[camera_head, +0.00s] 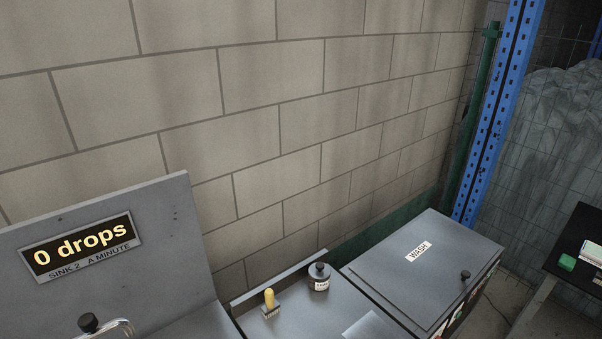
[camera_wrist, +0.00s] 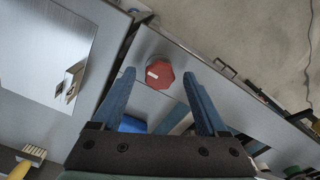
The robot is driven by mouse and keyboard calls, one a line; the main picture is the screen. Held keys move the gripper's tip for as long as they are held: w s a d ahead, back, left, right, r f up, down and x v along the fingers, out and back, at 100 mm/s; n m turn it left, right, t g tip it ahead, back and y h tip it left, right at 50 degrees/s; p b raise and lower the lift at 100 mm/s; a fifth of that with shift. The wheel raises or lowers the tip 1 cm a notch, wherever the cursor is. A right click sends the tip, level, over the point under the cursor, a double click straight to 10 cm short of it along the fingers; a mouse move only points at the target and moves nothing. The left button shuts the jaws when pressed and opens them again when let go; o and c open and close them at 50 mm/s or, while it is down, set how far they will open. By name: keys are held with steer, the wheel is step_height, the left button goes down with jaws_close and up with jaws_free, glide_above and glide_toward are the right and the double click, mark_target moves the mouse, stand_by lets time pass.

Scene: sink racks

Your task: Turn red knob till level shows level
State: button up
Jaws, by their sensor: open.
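A red eight-sided knob (camera_wrist: 161,75) with a white mark sits on a grey panel in the upper middle of the wrist view. My gripper (camera_wrist: 158,73) is open, with its two blue fingers on the left and right of the knob in the picture. I cannot tell how far the fingertips are from the panel, and no contact shows. In the head view the gripper is not visible, and I cannot make out the knob there. No level readout is clearly visible in either view.
In the head view, a sign (camera_head: 83,248) reads 0 drops. A grey lidded WASH unit (camera_head: 398,270) stands at lower right. A yellow-handled brush (camera_head: 269,299) and a dark bottle (camera_head: 319,279) stand left of it. A blue post (camera_head: 497,110) rises behind.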

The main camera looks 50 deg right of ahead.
step_height(320, 180, up, 13)
steer(key=b, duration=0.1)
stand_by(0.4)
steer(key=shift+f, duration=0.15)
stand_by(0.4)
